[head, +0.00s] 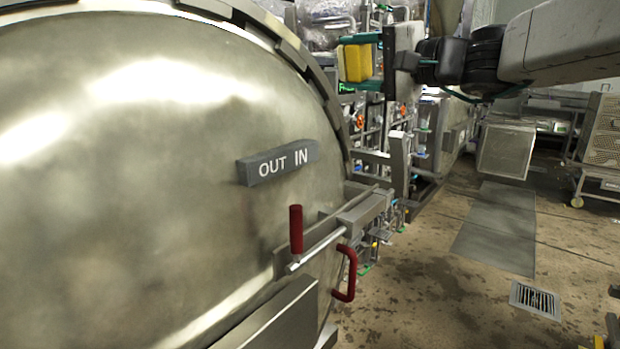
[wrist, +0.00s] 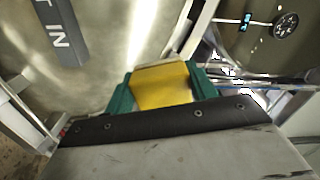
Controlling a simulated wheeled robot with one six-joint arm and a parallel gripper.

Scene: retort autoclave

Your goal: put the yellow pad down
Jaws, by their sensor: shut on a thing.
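The yellow pad (head: 356,63) is held in my gripper (head: 360,62) at the top middle of the head view. In the wrist view the yellow pad (wrist: 162,86) sits between the two green fingers of my gripper (wrist: 163,88), which touch it on both sides. The pad is up in the air, beside the upper right edge of the large round metal door (head: 150,180). A pale strip shows along the pad's far edge in the wrist view.
An "OUT IN" sign (head: 278,162) is on the door. A latch with a red upright handle (head: 296,229) and a red loop handle (head: 346,274) sticks out at its lower right. Pipes and valves crowd behind my gripper. Open floor (head: 430,290) lies right, with a drain grate (head: 535,299).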

